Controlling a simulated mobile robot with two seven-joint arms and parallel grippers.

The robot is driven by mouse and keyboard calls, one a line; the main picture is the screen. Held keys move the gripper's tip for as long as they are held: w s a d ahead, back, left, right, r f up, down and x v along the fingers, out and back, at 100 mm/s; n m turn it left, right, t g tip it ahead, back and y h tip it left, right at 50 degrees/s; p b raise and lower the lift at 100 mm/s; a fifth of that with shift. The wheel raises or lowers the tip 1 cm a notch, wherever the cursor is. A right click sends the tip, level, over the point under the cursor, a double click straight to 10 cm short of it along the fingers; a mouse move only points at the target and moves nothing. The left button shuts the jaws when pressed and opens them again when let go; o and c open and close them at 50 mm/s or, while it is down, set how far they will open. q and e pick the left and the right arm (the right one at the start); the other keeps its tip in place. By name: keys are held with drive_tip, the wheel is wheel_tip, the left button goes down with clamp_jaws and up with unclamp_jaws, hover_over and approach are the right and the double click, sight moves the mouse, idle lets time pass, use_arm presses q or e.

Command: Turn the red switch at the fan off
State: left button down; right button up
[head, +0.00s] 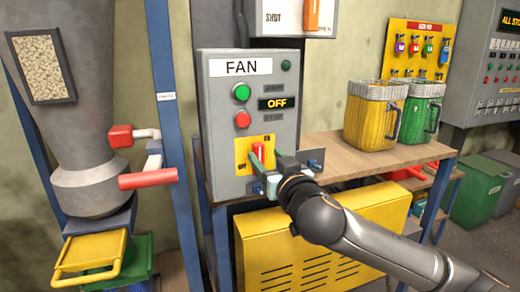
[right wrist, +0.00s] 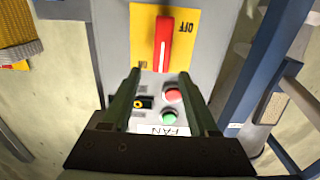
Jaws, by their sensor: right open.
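The grey fan panel (head: 222,120) carries a FAN label, a green and a red button, and a small display reading OFF. Below them, the red switch (head: 257,153) sits on a yellow plate (head: 241,146) marked ON at upper right and OFF at lower left. Its handle stands about upright. My right gripper (head: 268,170) is in front of the plate, partly covering the switch's lower part. In the right wrist view, upside down, the red switch (right wrist: 164,45) lies just beyond and between the tips of the open right gripper (right wrist: 160,76). Contact cannot be told. My left gripper is not in view.
A wooden bench (head: 335,160) right of the panel holds a yellow bin (head: 372,120) and a green bin (head: 418,118). A yellow slotted cover (head: 300,240) is below. A blue post (head: 170,110) and red-handled valve parts (head: 148,179) stand left.

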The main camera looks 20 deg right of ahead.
sight(260, 150)
drive_tip(key=shift+w+a, duration=0.15)
drive_tip(key=shift+w, duration=2.1)
drive_tip(key=shift+c, duration=0.3)
clamp_jaws()
